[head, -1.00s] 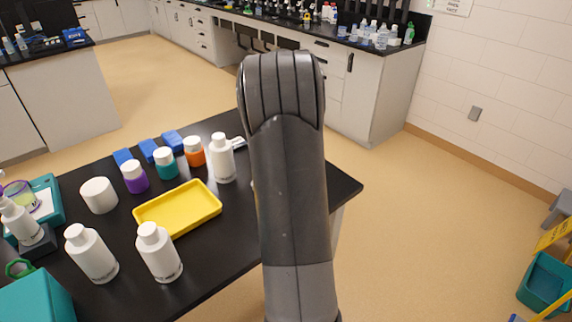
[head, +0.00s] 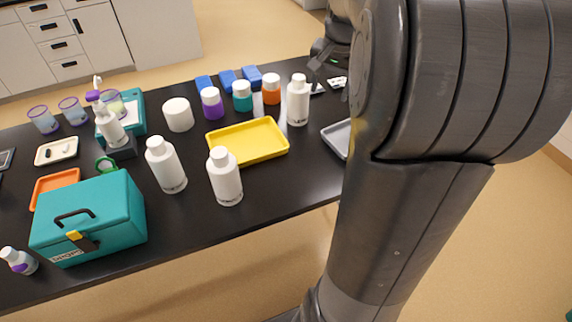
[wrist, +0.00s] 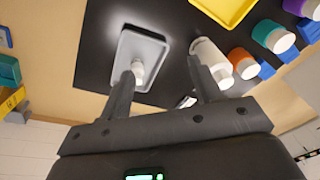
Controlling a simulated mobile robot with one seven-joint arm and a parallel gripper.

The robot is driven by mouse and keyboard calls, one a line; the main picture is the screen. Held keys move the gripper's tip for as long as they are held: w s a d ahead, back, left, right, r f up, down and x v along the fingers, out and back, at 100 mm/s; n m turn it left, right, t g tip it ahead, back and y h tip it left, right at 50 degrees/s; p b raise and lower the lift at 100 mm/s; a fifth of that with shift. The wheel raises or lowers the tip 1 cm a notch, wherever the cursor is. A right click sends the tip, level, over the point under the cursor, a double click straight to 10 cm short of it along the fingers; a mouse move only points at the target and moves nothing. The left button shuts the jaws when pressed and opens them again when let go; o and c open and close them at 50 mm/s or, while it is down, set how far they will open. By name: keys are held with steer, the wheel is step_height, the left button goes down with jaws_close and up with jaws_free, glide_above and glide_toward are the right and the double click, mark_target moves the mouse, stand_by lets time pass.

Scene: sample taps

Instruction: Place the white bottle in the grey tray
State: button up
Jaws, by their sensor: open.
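The grey tray (wrist: 156,50) lies on the black table in the wrist view. Its left edge also shows in the head view (head: 337,138), the rest hidden behind my arm. A white bottle-like thing (wrist: 138,70) appears over or in the tray, partly hidden by my left finger. Another white bottle (wrist: 207,55) is beside the tray, partly behind my right finger; it stands upright in the head view (head: 298,101). Two more white bottles (head: 166,168) (head: 225,180) stand nearer the front edge. My gripper (wrist: 160,68) is open above the table; contact with the white thing cannot be told.
A yellow tray (head: 247,142) is left of the grey tray. Purple (head: 212,104), teal (head: 242,97) and orange (head: 271,90) jars stand behind it, with blue boxes (head: 228,78) further back. A teal case (head: 88,215) stands at the front left.

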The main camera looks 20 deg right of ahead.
steer(key=s+a+n+t, duration=0.3)
steer(key=s+a+n, duration=0.6)
steer(key=s+a, duration=1)
steer(key=shift+a+f+t, duration=0.25)
steer(key=shift+f+t, duration=0.05)
steer(key=shift+f, duration=0.15)
